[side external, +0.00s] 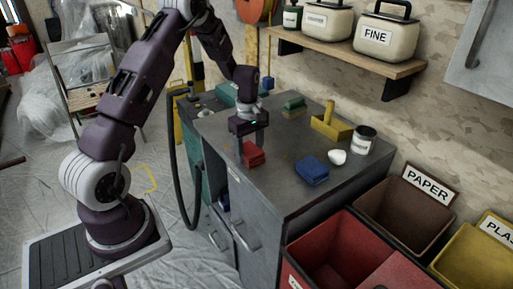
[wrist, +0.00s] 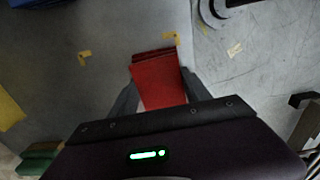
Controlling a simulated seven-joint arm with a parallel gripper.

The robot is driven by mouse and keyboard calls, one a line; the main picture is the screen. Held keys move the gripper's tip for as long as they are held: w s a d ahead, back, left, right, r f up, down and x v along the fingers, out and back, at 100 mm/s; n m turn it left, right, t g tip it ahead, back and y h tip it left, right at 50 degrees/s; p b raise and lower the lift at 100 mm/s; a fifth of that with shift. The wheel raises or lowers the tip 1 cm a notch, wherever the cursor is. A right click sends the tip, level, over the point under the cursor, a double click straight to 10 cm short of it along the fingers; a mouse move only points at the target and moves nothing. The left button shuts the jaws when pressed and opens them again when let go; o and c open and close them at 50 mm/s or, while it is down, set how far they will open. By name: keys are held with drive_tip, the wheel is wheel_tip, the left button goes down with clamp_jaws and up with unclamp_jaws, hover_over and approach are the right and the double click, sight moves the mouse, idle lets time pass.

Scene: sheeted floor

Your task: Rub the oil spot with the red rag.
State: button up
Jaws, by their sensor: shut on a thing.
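The red rag (side external: 253,155) is a small folded cloth at the left front edge of the grey cabinet top. My gripper (side external: 250,138) points down over it and is shut on the rag. In the wrist view the red rag (wrist: 157,80) shows between the two fingers, its far end sticking out past them. I cannot tell whether the rag touches the top. I cannot make out the oil spot clearly in either view; small yellowish marks (wrist: 84,57) lie on the grey surface near the rag.
A folded blue cloth (side external: 312,169), a white lump (side external: 337,157), a labelled tin (side external: 363,140), a yellow holder (side external: 331,126) and a green block (side external: 294,107) stand on the cabinet top (side external: 280,185). Red bin (side external: 345,245) and paper bin (side external: 400,212) are at right. The middle is clear.

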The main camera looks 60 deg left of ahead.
drive_tip(key=shift+s+r, duration=0.1)
drive_tip(key=shift+r, duration=4)
drive_tip(key=shift+d, duration=0.1)
